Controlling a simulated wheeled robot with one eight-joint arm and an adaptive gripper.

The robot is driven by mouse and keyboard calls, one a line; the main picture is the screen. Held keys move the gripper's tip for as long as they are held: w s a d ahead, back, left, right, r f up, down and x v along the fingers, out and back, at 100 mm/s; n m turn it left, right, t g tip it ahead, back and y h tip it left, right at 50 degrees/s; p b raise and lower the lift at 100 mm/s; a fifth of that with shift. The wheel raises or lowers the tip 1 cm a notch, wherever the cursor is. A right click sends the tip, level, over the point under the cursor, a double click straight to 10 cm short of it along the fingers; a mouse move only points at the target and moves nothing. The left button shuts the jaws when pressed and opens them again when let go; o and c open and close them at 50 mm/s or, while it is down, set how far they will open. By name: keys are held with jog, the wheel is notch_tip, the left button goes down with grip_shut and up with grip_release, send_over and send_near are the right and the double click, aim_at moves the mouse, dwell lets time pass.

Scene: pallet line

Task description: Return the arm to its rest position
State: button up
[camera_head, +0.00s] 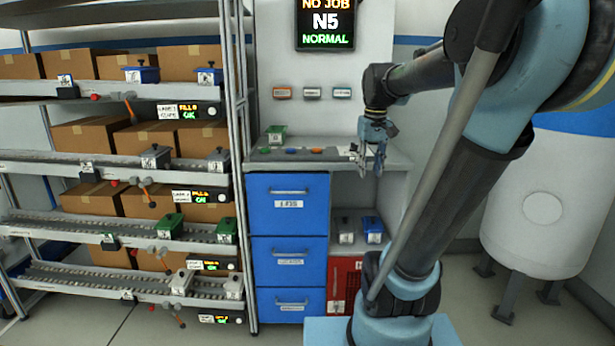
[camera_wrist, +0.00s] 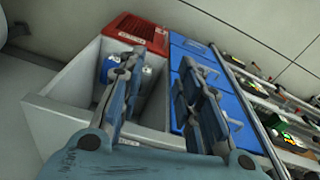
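My arm rises from my base at the lower right of the head view and bends over at the top. My gripper (camera_head: 371,168) hangs from it with its fingers pointing down, over the right part of the grey worktop (camera_head: 400,161). In the wrist view my gripper (camera_wrist: 162,66) shows two blue-grey fingers standing apart with nothing between them. Beyond the fingers are the cabinet with blue drawers (camera_wrist: 188,52) and an open shelf compartment. Whether the fingertips are clear of the worktop is hard to judge.
A rack (camera_head: 240,130) with cardboard boxes and small bins stands left. Blue drawers (camera_head: 289,205) and a red cabinet (camera_head: 344,280) are under the worktop. A green bin (camera_head: 276,134) stands on its back left. A white tank (camera_head: 540,215) stands right. A status screen (camera_head: 325,24) hangs above.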

jog(key=s+f+m, duration=0.1)
jog(key=s+f, duration=1.5)
jog(key=f, duration=0.3)
jog(key=shift+s+f+m+t, duration=0.15)
jog(key=shift+s+m+t, duration=0.15)
jog(key=shift+s+t, duration=0.1)
jog(key=shift+w+f, duration=0.2)
jog(key=shift+w, duration=0.3)
